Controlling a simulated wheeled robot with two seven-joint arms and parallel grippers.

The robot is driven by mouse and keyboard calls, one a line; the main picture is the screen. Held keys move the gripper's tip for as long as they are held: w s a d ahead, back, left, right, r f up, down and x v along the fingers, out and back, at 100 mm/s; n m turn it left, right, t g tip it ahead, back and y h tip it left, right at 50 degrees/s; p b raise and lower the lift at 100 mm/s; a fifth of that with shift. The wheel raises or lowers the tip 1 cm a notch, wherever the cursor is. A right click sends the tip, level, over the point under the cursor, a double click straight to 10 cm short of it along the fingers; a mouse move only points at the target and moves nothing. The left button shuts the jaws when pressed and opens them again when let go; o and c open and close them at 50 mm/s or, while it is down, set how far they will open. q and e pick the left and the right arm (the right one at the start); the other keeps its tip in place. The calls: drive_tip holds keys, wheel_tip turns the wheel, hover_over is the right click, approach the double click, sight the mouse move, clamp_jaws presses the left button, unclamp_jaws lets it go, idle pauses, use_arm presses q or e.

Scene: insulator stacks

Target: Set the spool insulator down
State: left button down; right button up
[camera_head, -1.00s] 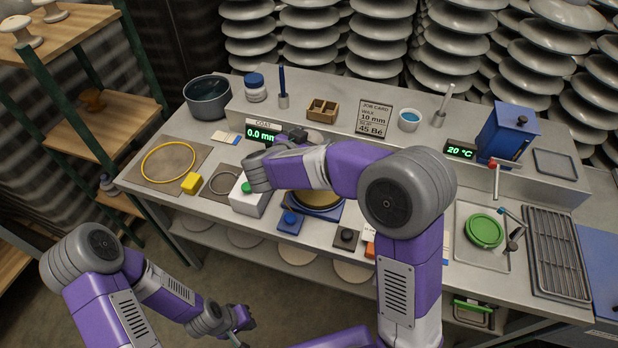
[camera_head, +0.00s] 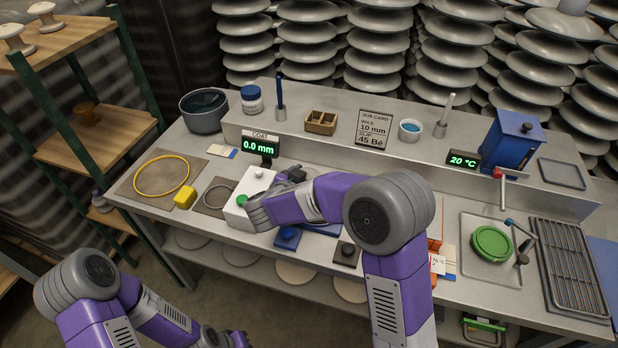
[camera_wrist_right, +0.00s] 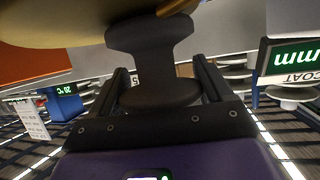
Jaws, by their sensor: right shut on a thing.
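My right gripper (camera_head: 290,176) is over the bench, behind the white box with the green button (camera_head: 241,200). In the right wrist view, which is upside down, the spool insulator (camera_wrist_right: 150,38) is dark, with a narrow waist and wide flanges. It sits between the fingers of my right gripper (camera_wrist_right: 160,85), which is shut on it. A large tan round surface (camera_wrist_right: 60,14) lies close beyond it; whether they touch cannot be told. In the head view my forearm hides much of that spot. My left gripper (camera_head: 232,340) is at the bottom edge, partly cut off and empty-looking.
A yellow ring (camera_head: 161,176) on a mat and a yellow block (camera_head: 184,197) lie left. A blue block (camera_head: 288,237) and black knob block (camera_head: 346,254) are in front. A green lid (camera_head: 492,244) and rack (camera_head: 570,265) are right.

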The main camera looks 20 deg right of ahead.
drive_tip(key=shift+f, duration=0.15)
drive_tip(key=o, duration=1.6)
drive_tip(key=shift+c, duration=0.2)
drive_tip(key=shift+s+a+r, duration=0.1)
drive_tip(key=shift+a+r, duration=0.1)
drive_tip(key=shift+r, duration=0.05)
drive_tip(key=p+v, duration=0.3)
drive_tip(key=v, duration=0.8)
drive_tip(key=shift+s, duration=0.25)
drive_tip(key=shift+a, duration=0.1)
